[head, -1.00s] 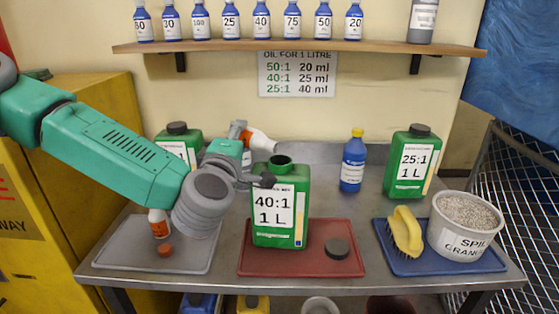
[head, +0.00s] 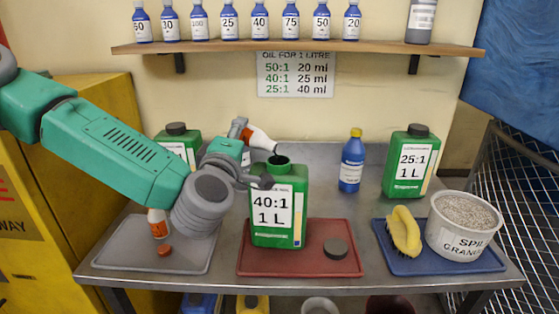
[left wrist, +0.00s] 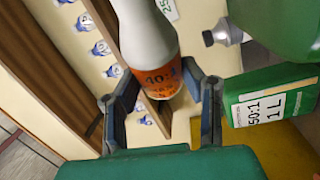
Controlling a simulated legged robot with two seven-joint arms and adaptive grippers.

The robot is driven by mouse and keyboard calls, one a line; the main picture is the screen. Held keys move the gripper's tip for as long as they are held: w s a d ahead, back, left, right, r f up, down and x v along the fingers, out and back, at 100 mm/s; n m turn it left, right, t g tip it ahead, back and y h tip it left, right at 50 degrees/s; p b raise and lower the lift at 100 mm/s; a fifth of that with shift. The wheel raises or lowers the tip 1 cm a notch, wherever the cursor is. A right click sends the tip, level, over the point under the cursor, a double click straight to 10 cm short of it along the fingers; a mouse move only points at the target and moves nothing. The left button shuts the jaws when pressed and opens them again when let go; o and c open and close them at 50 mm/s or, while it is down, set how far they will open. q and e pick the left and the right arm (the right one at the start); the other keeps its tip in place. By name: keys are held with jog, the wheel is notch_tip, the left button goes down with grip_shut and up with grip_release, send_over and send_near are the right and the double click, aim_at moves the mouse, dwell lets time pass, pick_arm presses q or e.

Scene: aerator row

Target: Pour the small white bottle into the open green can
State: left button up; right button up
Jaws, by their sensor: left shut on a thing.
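My left gripper (head: 248,153) is shut on a small white bottle (head: 261,138) with an orange label. The bottle is tilted, its neck end pointing right and down, just above and behind the mouth of the open green can (head: 283,205). This can is marked 40:1 and stands upright on the red tray. My right gripper is not in view.
A dark cap (head: 335,248) lies on the red tray (head: 260,265). A second orange-labelled bottle (head: 158,223) and an orange cap (head: 164,250) are on the grey tray (head: 120,258). Closed green cans (head: 408,165), a blue bottle (head: 351,165) and a granule tub (head: 463,225) stand around.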

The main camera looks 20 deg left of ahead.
aim_at(253, 135)
pick_arm(q)
jog(key=shift+a+r+m, duration=0.1)
jog(key=shift+r+m, duration=0.15)
jog(key=shift+m, duration=0.05)
jog(key=shift+d+r+m+t, duration=0.3)
jog(key=shift+r+m+t, duration=0.15)
jog(key=shift+m, duration=0.35)
dwell(0.3)
jog(key=shift+s+d+r+m+t+h, duration=0.2)
jog(key=shift+d+r+m+h, duration=0.25)
jog(key=shift+r+m, duration=0.4)
jog(key=shift+s+d+r+m+t+h, duration=0.1)
jog(key=shift+d+r+m+t+h, duration=0.2)
jog(key=shift+m, duration=0.5)
jog(key=shift+s+d+r+m+t+h, duration=0.1)
jog(key=shift+d+r+m+t+h, duration=0.25)
jog(key=shift+m, duration=0.5)
jog(key=shift+d+r+m+h, duration=0.1)
jog(key=shift+d+r+m, duration=0.15)
jog(key=shift+d+m, duration=0.4)
jog(key=shift+a, duration=0.25)
